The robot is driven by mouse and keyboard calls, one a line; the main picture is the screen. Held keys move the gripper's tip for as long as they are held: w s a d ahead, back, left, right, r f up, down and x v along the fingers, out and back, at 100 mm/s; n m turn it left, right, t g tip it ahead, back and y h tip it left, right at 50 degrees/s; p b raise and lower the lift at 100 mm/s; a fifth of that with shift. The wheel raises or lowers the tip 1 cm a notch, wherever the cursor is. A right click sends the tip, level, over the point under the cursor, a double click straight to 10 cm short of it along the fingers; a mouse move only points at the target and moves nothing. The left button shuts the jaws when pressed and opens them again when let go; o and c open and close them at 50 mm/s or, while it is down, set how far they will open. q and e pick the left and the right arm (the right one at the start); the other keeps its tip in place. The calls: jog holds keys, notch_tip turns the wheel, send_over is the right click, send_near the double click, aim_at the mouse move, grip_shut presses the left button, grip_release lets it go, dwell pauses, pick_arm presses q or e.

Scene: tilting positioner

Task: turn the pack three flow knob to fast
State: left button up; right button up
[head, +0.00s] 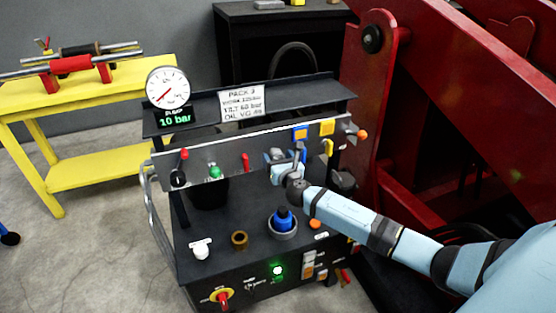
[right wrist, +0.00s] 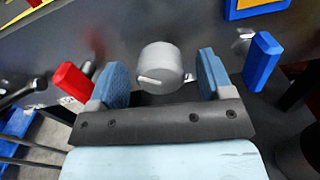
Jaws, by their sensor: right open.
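The grey round flow knob (right wrist: 163,62) with a white pointer line shows in the right wrist view, on the dark panel. Its white line lies near the lower left of its face. My right gripper (right wrist: 164,78) is open, with one blue finger on each side of the knob and a visible gap on both sides. In the head view my right gripper (head: 284,157) is at the front panel (head: 232,160) of pack three, and it largely hides the knob there. The pack's sign (head: 242,103) reads PACK 3. The scale around the knob is not readable.
A red lever (right wrist: 75,82) stands left of the fingers and a blue lever (right wrist: 262,60) right, both close. The gauge (head: 167,88) stands above a display reading 10 bar. A blue-capped fitting (head: 283,220) rises from the deck below. Red machine arms (head: 460,80) fill the right.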

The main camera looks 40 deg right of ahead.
jog(key=c, duration=0.9)
jog(key=shift+m, duration=0.3)
